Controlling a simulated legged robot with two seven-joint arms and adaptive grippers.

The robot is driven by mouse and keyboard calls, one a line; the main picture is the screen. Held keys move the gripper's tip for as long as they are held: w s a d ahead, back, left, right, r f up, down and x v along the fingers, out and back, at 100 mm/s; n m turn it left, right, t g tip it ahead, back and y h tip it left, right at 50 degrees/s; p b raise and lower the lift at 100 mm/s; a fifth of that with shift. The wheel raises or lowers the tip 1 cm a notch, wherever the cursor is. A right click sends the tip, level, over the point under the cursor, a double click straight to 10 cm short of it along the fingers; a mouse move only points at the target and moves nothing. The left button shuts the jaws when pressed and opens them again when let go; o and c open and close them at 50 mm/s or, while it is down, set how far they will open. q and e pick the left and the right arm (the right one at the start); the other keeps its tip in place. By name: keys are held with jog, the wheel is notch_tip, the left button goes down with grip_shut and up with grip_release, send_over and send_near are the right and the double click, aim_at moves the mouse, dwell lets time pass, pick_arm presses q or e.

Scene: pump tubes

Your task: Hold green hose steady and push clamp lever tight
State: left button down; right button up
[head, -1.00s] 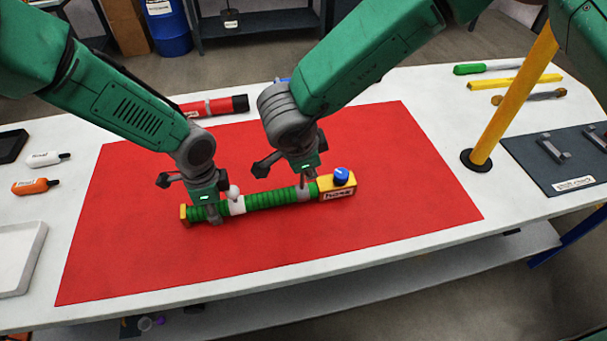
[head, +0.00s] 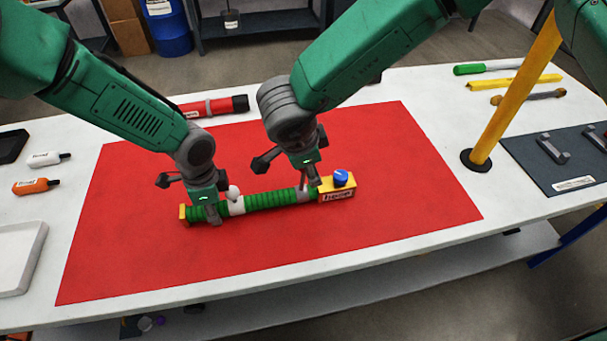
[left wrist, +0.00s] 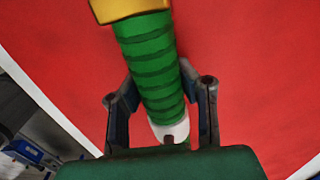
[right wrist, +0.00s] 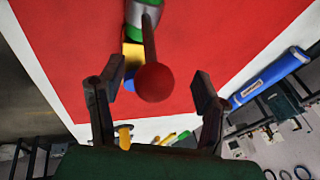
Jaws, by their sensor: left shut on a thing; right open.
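The green ribbed hose (head: 267,201) lies on the red mat, with a yellow end at left and a yellow block with a blue knob (head: 341,178) at right. My left gripper (head: 211,213) is shut around the hose near its left end; the left wrist view shows the hose (left wrist: 153,65) between its fingers. A grey clamp (head: 304,194) sits near the block. In the right wrist view, its lever ends in a red ball (right wrist: 153,83) between the open fingers of my right gripper (right wrist: 155,95), with gaps on both sides. A white band with a white ball (head: 234,190) sits beside the left gripper.
The red mat (head: 400,190) is clear around the hose. A red tube (head: 215,106) lies behind my arms. A yellow post (head: 510,95) stands at right, beside a dark tool mat (head: 540,180). A white tray (head: 18,260) and markers (head: 36,186) are at left.

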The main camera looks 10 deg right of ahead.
jog(key=shift+v, duration=3.5)
jog(key=shift+c, duration=0.8)
jog(key=shift+w+a+r+h, duration=0.2)
jog(key=shift+w+a+h, duration=0.05)
jog(key=shift+h, duration=0.05)
jog(key=f+g, duration=0.1)
jog(key=f, duration=0.1)
jog(key=f+g+h, duration=0.1)
jog(key=f, duration=0.1)
jog(key=d+f, duration=0.1)
jog(key=f, duration=0.1)
jog(key=shift+w+d+f+m+g+h, duration=0.1)
jog(key=shift+w+f+m+g+h, duration=0.2)
jog(key=shift+w+g, duration=0.1)
grip_shut()
